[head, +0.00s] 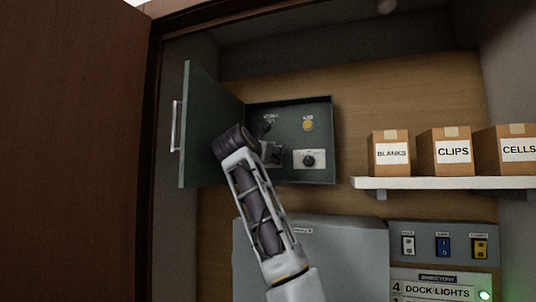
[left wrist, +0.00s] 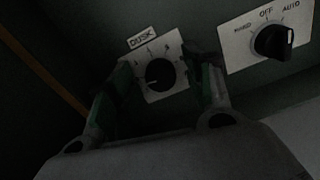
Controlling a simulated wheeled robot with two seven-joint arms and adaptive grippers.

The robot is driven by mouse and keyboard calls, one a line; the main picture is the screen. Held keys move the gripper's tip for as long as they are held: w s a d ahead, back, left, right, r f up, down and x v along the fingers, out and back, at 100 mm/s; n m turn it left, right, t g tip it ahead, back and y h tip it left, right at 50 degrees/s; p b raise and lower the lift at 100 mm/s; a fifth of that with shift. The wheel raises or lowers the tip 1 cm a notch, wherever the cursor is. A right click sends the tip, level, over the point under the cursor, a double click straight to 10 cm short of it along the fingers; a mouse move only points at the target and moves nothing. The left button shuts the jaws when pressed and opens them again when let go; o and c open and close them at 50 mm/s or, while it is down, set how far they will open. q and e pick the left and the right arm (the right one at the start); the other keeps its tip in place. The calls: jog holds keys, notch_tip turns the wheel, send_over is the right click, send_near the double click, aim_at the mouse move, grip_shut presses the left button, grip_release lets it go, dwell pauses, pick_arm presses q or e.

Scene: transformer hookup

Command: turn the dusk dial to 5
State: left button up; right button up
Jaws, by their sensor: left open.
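The dusk dial (left wrist: 159,73) is a round black knob on a white plate marked DUSK in the left wrist view. Small marks ring its upper side, too small to read surely. A faint light mark on the knob seems to lie toward its lower left. My left gripper (left wrist: 163,84) is open, its green-padded fingers on either side of the dial. I cannot tell whether they touch it. In the head view my left gripper (head: 270,154) is at the open box's lower left, largely covering the dial's place. My right gripper is not in view.
A HAND-OFF-AUTO knob (left wrist: 272,42) sits right of the dial. A yellow round fitting (head: 308,125) is above it. The box's open door (head: 205,130) stands left of my arm. A shelf (head: 445,184) with labelled cartons and a switch panel (head: 425,237) are at the right.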

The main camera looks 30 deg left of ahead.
pick_arm(q)
jog(key=shift+c, duration=0.2)
jog(key=c, duration=1)
